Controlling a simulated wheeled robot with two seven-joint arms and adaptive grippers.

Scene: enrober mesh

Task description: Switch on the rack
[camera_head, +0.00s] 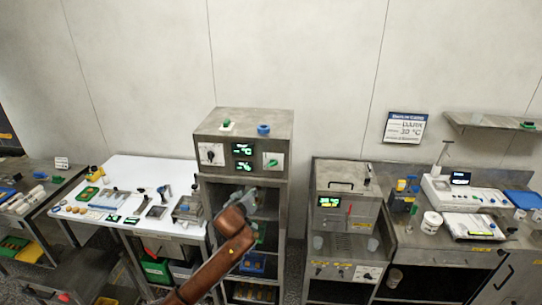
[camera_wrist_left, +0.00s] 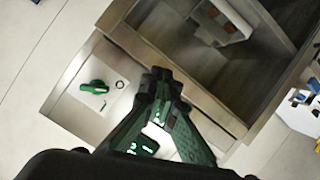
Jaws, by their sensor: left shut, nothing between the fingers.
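The rack (camera_head: 242,125) is a tall grey metal cabinet with a control box on top and open shelves below. Its front has a black knob on a white plate (camera_head: 211,154), two lit green displays (camera_head: 242,150) and a green knob (camera_head: 272,161). The green knob also shows in the left wrist view (camera_wrist_left: 93,87), left of the fingers and apart from them. My left gripper (camera_head: 248,191) is in front of the upper shelf opening, just below the panel. In the left wrist view its dark fingers (camera_wrist_left: 160,75) are shut and empty, partly covering a display. My right gripper is out of view.
A green knob (camera_head: 227,125) and a blue round item (camera_head: 263,129) are on the box top. A white-topped bench (camera_head: 130,176) with small tools stands left. A metal machine (camera_head: 343,190) and a counter with a scale stand right. A narrow gap separates rack and machine.

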